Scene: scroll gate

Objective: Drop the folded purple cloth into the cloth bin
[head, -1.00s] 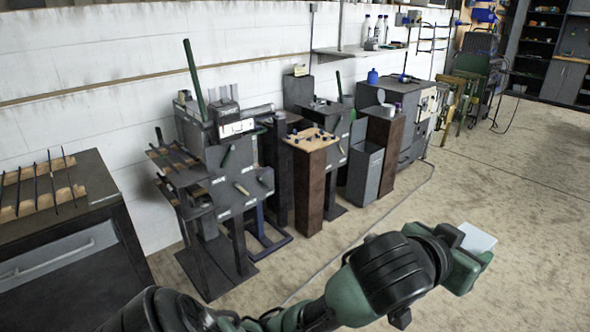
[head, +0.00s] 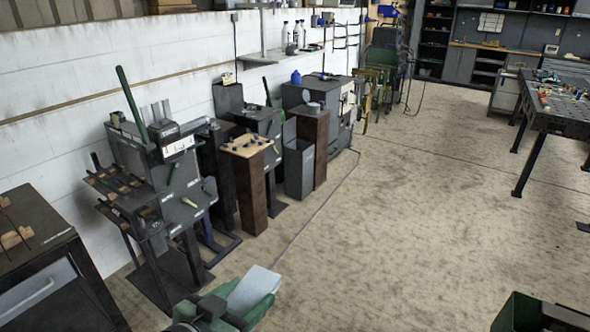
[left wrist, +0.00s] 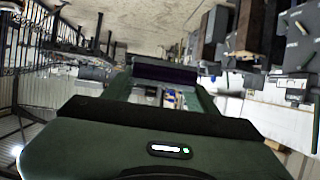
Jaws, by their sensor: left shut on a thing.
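My left gripper (head: 240,302) is at the bottom of the head view, low and left of centre. It is shut on a flat pale piece, seen from above between its green fingers. In the left wrist view a dark purple strip, the folded purple cloth (left wrist: 165,73), spans between the fingertips. A tall grey open-topped bin (head: 299,168), which looks like the cloth bin, stands on the floor by the wall row, beyond and apart from my gripper. Its inside bottom is hidden. A green part of my right gripper (head: 532,314) shows at the bottom right edge, mostly cut off.
A brown pedestal with a pegged wooden top (head: 247,146) stands left of the bin, and a brown post (head: 320,140) behind it on the right. A dark machine stand (head: 160,185) is further left. A work table (head: 560,108) stands far right. The floor between is clear.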

